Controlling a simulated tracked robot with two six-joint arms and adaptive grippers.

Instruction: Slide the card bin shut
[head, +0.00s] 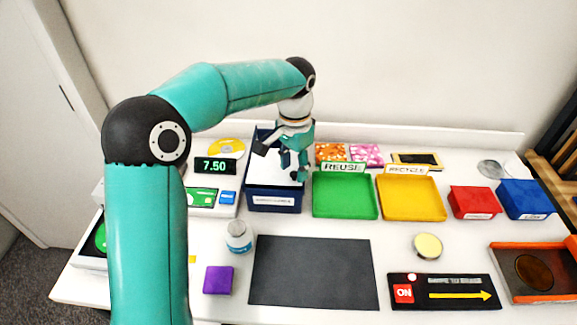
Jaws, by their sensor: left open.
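A dark blue bin (275,191) stands at the back of the white table, left of the green tray. Its front label is too small to read, so I cannot be sure it is the card bin. Its top is open and shows a pale inside. My left gripper (281,163) reaches over it from above and behind, fingers pointing down, open. The gripper hides part of the bin's inside and right wall. I cannot tell whether the fingers touch the bin. My right gripper is not in view.
Left of the bin is a 7.50 display (215,166). To the right are a green tray (344,196), a yellow tray (411,198), a red bin (473,202) and a blue bin (525,199). A dark mat (312,272) and a jar (239,237) lie in front.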

